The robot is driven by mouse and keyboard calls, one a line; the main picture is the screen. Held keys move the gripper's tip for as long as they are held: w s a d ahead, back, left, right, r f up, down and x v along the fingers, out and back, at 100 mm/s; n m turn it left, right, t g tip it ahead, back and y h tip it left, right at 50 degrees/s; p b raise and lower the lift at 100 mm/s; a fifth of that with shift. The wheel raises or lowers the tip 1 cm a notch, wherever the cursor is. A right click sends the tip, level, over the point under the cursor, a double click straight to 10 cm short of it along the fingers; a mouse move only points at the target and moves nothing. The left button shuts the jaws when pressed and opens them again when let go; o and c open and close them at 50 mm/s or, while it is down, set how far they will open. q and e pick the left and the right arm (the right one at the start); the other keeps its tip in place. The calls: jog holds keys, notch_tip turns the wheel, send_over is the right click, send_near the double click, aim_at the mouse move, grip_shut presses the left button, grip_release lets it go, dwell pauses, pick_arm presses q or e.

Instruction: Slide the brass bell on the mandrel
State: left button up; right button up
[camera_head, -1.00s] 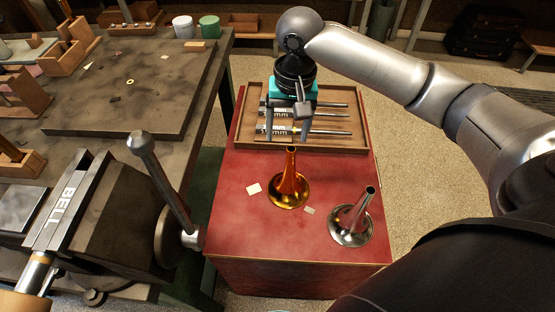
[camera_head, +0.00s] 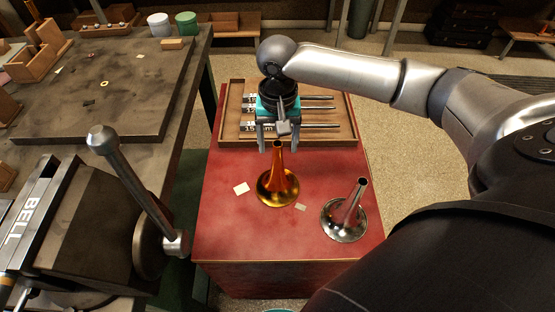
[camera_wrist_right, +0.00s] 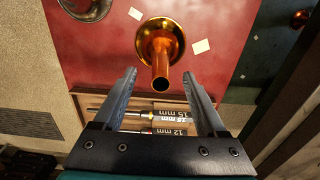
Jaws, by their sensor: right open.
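The brass bell (camera_head: 277,188) stands flared end down on the red cabinet top, its narrow tube pointing up. It also shows in the right wrist view (camera_wrist_right: 157,42), with its tube end between the lines of the fingers. My right gripper (camera_head: 278,150) is open and empty, fingers pointing down close by the tube's top; contact cannot be told. It also shows in the right wrist view (camera_wrist_right: 158,78). Several mandrel rods (camera_head: 320,127) lie in a wooden tray behind the bell; labels reading 15 mm, 18 mm and 12 mm show in the wrist view (camera_wrist_right: 165,131). My left gripper is not in view.
A silver bell (camera_head: 345,217) stands right of the brass one on the red cabinet (camera_head: 225,225). Small pale papers (camera_head: 241,188) lie nearby. A vise marked BELL (camera_head: 75,225), with a tall lever (camera_head: 128,175), stands at left on the workbench.

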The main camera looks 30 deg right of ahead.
aim_at(278, 154)
notch_tip(278, 154, down, 5)
jog(key=shift+w+r+b, duration=0.1)
jog(key=shift+r+b, duration=0.1)
jog(key=shift+b, duration=0.5)
grip_shut()
jog(key=shift+r, duration=0.1)
dwell(0.8)
